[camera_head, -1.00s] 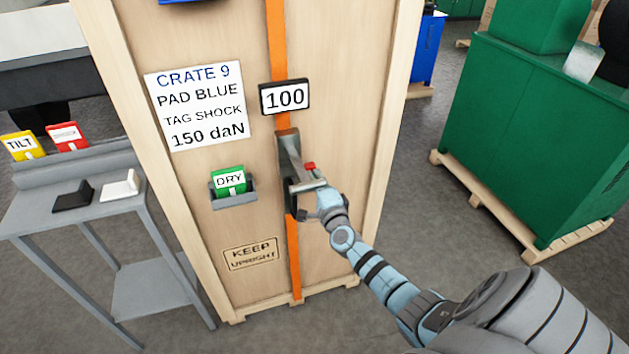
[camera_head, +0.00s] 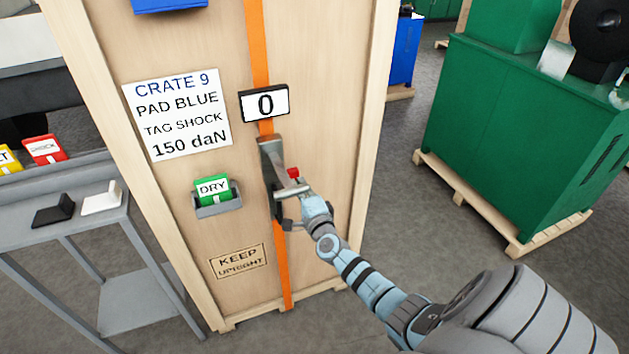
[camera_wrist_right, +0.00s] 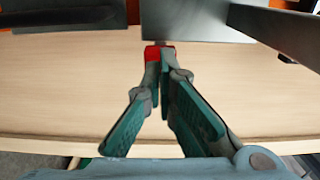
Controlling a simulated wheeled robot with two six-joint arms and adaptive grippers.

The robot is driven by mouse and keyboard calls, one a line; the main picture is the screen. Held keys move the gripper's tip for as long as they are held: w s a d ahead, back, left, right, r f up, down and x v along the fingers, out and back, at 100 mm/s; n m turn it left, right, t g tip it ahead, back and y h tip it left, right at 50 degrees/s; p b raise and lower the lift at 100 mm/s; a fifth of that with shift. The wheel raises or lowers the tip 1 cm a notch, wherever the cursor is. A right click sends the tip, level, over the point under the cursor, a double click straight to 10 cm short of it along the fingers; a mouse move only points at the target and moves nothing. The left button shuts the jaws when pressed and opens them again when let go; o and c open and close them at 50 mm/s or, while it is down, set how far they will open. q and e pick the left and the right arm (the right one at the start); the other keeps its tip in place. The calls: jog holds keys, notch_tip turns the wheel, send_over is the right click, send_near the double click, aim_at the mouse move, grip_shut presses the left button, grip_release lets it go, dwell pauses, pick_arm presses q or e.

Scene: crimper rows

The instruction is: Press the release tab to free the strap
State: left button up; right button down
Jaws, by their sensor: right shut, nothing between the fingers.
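The orange strap (camera_head: 257,45) runs down the front of the wooden crate through a grey ratchet buckle (camera_head: 271,160). A display above the buckle (camera_head: 264,104) reads 0. The small red release tab (camera_head: 293,172) is on the right side of the buckle. My right gripper (camera_head: 297,188) is shut and empty at the buckle, its fingertips at the red tab. In the right wrist view the fingertips (camera_wrist_right: 160,66) meet at the red tab (camera_wrist_right: 153,54), which they partly hide; whether they touch it is hard to tell. My left gripper is not in view.
The crate (camera_head: 335,130) carries a label sheet (camera_head: 178,112) and a green DRY card (camera_head: 212,188) in a holder. A green cabinet (camera_head: 520,140) on a pallet stands right, with clear floor between.

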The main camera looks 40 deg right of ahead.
jog(key=p+v, duration=0.2)
jog(key=v, duration=0.9)
jog(key=shift+s+r, duration=0.2)
jog(key=shift+r, duration=0.1)
